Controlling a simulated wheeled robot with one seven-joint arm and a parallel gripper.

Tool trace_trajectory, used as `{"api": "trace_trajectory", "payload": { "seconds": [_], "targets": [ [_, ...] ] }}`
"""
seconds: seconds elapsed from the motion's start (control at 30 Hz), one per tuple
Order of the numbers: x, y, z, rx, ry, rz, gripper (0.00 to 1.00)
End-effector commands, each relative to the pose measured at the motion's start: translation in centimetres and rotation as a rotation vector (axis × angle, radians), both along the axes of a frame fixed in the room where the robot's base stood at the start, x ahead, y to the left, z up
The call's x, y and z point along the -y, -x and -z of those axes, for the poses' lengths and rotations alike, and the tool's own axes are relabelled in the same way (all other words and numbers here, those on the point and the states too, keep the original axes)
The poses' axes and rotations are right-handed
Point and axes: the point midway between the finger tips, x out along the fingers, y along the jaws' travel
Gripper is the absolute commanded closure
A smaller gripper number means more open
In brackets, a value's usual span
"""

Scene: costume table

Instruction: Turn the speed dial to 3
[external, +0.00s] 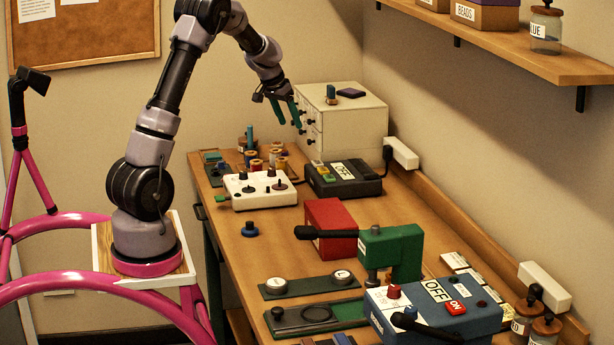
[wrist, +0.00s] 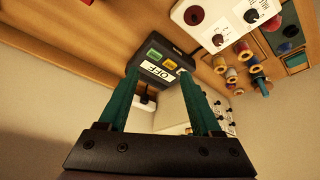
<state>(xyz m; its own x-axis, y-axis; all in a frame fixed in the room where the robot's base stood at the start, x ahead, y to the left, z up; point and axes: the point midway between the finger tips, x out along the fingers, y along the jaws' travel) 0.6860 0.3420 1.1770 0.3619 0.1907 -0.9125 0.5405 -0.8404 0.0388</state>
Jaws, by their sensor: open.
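The white control panel (external: 257,190) sits on the table and carries dark knobs. In the wrist view, the white panel (wrist: 215,22) shows at the top, cut off by the edge, with a dark knob (wrist: 251,17) beside a printed label. The print is too small to read, so I cannot tell which knob is the speed dial or where it points. My gripper (external: 287,115) is open and empty, in the air above the back of the table, higher than the panel and to its right. Its teal fingers (wrist: 158,73) stand apart in the wrist view.
A black box (external: 345,181) with an OFF sign stands right of the panel. A white drawer cabinet (external: 350,120) stands behind, close to my gripper. Thread spools (external: 277,157) stand behind the panel. A red block (external: 330,224), green press (external: 390,248) and blue OFF box (external: 432,312) stand nearer.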

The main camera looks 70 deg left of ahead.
Motion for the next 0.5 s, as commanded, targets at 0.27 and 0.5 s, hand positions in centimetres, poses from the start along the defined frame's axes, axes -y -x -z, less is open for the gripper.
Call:
{"api": "trace_trajectory", "payload": {
  "seconds": [0.27, 0.5],
  "targets": [
    [-12.1, 3.6, 9.4, -0.04, -0.008, -0.185, 0.34],
    [-14.3, 4.4, 11.8, -0.047, -0.013, -0.215, 0.34]
  ]
}}
